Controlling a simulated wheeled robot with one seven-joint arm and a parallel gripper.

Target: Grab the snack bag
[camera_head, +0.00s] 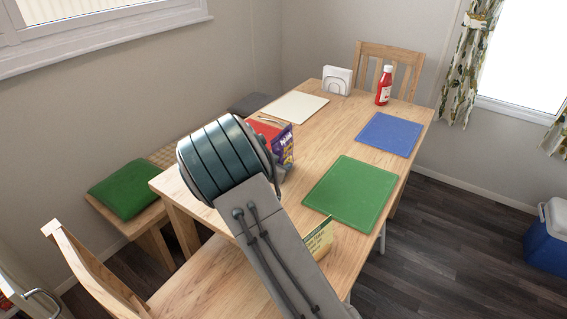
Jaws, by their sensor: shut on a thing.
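The snack bag (287,146) is a purple packet with light lettering and a yellow patch. It stands at the left part of the wooden table (330,132), just right of my arm's large rounded joint. My gripper (279,171) is mostly hidden behind that joint; only a small grey part shows against the bag's lower side. It is shut on the bag. The fingertips and the bag's lower edge are hidden, so I cannot tell whether the bag touches the table.
A red mat (262,128), cream mat (296,107), blue mat (388,134) and green mat (352,192) lie on the table. A ketchup bottle (384,86) and napkin holder (337,80) stand at the back. A yellow-green package (319,238) is partly behind my arm. Chairs flank the table.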

